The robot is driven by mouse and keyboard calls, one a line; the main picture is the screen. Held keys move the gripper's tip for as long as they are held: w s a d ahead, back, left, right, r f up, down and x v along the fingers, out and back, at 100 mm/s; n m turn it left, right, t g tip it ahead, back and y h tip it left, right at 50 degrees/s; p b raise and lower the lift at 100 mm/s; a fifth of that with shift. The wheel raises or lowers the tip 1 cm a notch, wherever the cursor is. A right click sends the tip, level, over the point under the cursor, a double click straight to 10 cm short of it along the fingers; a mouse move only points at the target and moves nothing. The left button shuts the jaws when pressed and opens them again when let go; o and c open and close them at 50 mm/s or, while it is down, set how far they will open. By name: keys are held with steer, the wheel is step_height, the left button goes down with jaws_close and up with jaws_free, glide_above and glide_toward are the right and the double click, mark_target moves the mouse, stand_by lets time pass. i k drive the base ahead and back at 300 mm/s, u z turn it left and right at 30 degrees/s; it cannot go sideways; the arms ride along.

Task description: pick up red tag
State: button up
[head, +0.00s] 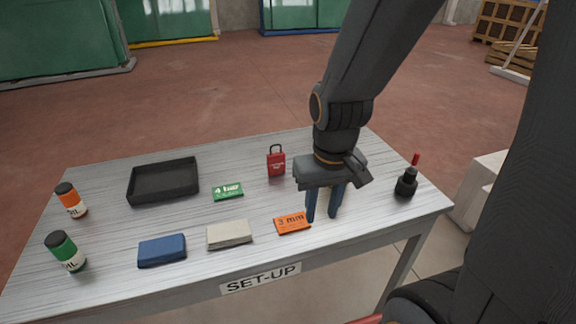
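A red tag-like piece (276,163) with a dark shackle, much like a padlock, is at the back middle of the table, left of my gripper. An orange tag (292,223) marked "3 mm" lies flat near the front edge, just left of my fingertips. A green tag (228,192) marked "4 mm" lies farther left. My gripper (322,217) points down over the table's right part, its two dark blue fingers apart with nothing seen between them. I cannot tell whether the fingertips touch the table.
A black tray (163,198) is at the back left. A blue block (162,250) and a beige block (229,235) lie along the front. A black bottle with a red tip (406,183) stands right.

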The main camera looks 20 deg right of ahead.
mark_target(275, 162)
steer(key=z, duration=2.8)
steer(key=k, duration=1.8)
steer(key=u, duration=1.25)
steer(key=i, duration=0.5)
steer(key=z, duration=0.05)
